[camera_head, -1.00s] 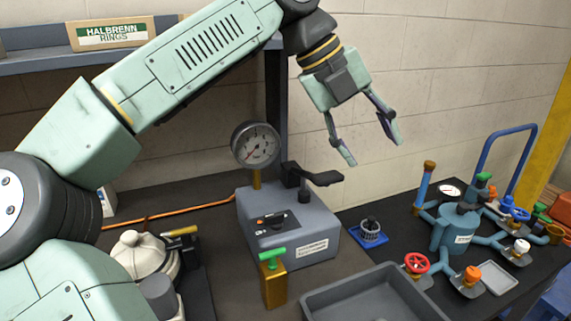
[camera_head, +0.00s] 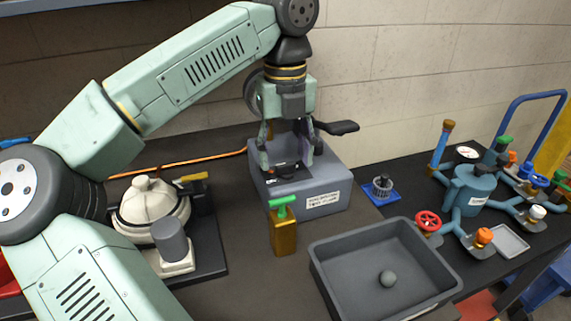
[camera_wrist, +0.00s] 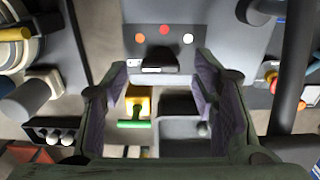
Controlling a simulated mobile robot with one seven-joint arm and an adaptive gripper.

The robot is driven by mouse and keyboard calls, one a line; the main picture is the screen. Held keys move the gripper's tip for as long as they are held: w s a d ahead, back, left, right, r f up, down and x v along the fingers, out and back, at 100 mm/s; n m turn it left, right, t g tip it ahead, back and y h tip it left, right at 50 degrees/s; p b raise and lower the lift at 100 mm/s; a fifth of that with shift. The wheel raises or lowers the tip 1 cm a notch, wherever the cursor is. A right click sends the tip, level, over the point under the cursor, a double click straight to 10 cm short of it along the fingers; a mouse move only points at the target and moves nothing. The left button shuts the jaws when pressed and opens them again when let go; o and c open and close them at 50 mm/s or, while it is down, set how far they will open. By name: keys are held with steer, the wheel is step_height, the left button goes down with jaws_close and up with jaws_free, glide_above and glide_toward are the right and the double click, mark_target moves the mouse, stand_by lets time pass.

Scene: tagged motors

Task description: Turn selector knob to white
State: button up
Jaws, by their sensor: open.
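The grey test box (camera_head: 325,190) stands on the bench, its top partly hidden by my gripper in the head view. The wrist view shows its orange dot (camera_wrist: 140,38), red dot (camera_wrist: 164,30) and white dot (camera_wrist: 188,38) in an arc. The dark selector knob (camera_wrist: 166,57) appears below the dots, near the middle between my fingertips. Which dot it points to cannot be told. My gripper (camera_head: 290,158) points down over the box top, open, with one finger on each side of the knob. The wrist view shows both fingers (camera_wrist: 161,68) apart and no clear contact.
A black lever (camera_head: 337,127) sticks out at the box's back right. A brass valve with a green handle (camera_head: 283,207) stands in front. A grey tray (camera_head: 330,270) holding a ball lies right of it. A white lidded pot (camera_head: 150,205) stands left.

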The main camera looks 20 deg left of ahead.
steer(key=shift+f, duration=0.7)
steer(key=shift+c, duration=0.5)
steer(key=c, duration=1.1)
